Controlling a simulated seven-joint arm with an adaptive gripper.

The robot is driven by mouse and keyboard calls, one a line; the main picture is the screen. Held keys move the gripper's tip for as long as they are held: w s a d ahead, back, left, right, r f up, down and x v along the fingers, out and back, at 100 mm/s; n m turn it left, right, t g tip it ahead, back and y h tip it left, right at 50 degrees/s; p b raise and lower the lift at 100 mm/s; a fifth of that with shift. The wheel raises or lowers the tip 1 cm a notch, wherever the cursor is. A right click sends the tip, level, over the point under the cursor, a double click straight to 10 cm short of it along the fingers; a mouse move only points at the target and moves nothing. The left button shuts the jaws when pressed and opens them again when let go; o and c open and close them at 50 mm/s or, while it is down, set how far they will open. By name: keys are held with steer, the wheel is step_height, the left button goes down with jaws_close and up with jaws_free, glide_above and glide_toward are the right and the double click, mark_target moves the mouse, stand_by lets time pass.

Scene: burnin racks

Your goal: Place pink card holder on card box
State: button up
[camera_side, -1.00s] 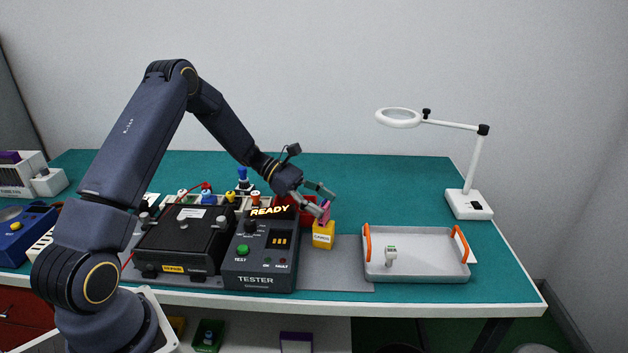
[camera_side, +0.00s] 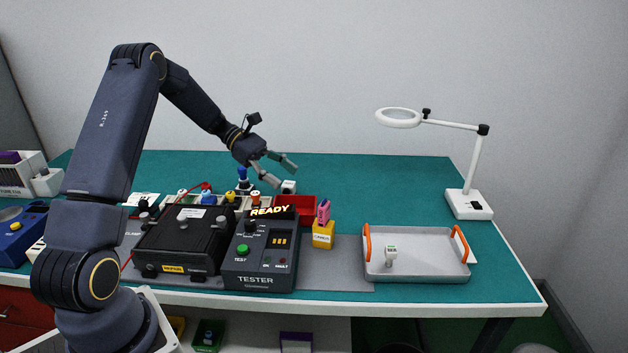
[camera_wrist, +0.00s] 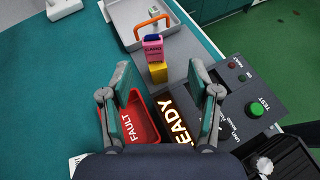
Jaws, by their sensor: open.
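The pink card holder (camera_side: 324,211) stands upright on top of the yellow card box (camera_side: 323,235), right of the tester. In the wrist view the pink card holder (camera_wrist: 153,49) shows a "CARD" label and a dark blue top, with the yellow card box (camera_wrist: 158,73) under it. My gripper (camera_side: 288,175) is open and empty, above and to the left of the holder and clear of it. In the wrist view my gripper (camera_wrist: 159,78) has its fingers spread wide, with nothing between the pads.
The tester (camera_side: 262,255) with its "READY" sign stands left of the card box. A red fault bin (camera_side: 300,208) lies behind. A grey tray (camera_side: 418,275) with orange handles holds a small white item. A magnifier lamp (camera_side: 468,202) stands at right. Green table is clear behind the tray.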

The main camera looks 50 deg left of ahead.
steer(key=s+d+r+m+g+y, duration=0.3)
steer(key=s+d+r+m+y, duration=0.3)
steer(key=s+d+r+m, duration=0.5)
steer(key=s+d+m+t+y, duration=0.2)
steer(key=s+m+t+y, duration=0.2)
steer(key=s+m, duration=0.6)
steer(key=shift+s+d+m+y, duration=0.3)
steer(key=shift+s+y, duration=0.6)
steer(key=shift+y, duration=0.1)
